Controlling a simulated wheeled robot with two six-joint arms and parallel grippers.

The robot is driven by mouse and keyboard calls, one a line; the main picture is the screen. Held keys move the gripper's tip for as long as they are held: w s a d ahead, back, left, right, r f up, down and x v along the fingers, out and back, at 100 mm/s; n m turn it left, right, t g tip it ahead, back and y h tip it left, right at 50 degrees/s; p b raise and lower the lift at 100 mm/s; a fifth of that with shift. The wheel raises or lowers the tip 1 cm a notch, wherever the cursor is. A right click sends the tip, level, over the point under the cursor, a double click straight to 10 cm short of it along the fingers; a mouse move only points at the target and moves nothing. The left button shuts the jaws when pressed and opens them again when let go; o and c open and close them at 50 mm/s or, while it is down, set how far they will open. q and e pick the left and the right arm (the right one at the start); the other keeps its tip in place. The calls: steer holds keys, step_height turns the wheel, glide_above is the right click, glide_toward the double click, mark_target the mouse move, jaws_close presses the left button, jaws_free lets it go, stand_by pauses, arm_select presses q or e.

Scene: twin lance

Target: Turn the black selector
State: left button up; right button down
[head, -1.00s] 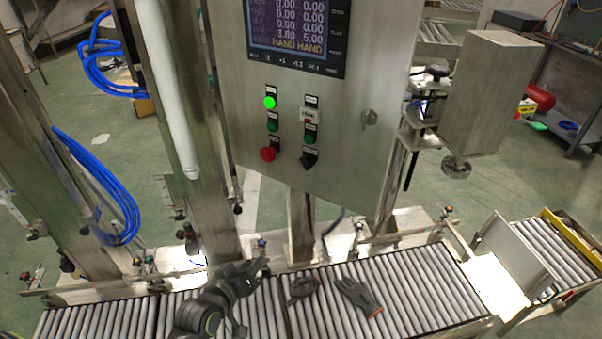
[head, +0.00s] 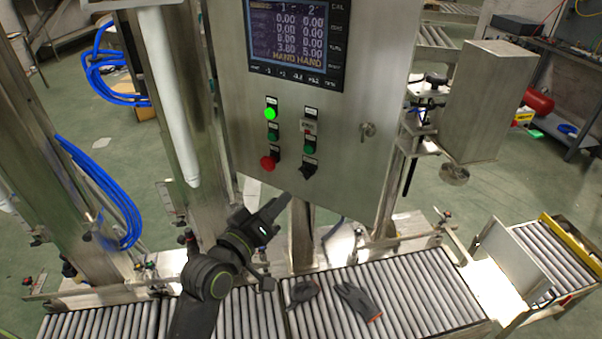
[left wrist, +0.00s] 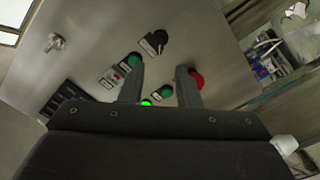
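The black selector (head: 308,169) is at the lower right of the button group on the steel cabinet's front panel (head: 340,150). In the left wrist view the black selector (left wrist: 155,42) shows beyond my fingertips, on its pale label plate. My left gripper (head: 286,198) is below and a little left of it in the head view, apart from it. My right gripper is in neither view.
A red button (head: 268,162), a lit green lamp (head: 270,113) and green buttons sit near the selector. A key lock (head: 367,130) is to its right. Below, dark gloves (head: 357,300) lie on the roller conveyor (head: 415,295). A steel column (head: 185,120) stands left of the cabinet.

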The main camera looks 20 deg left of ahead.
mark_target(303, 175)
arm_select(q)
steer(key=p+x, duration=0.2)
steer(key=x, duration=0.8)
steer(key=shift+w, duration=0.1)
jaws_close()
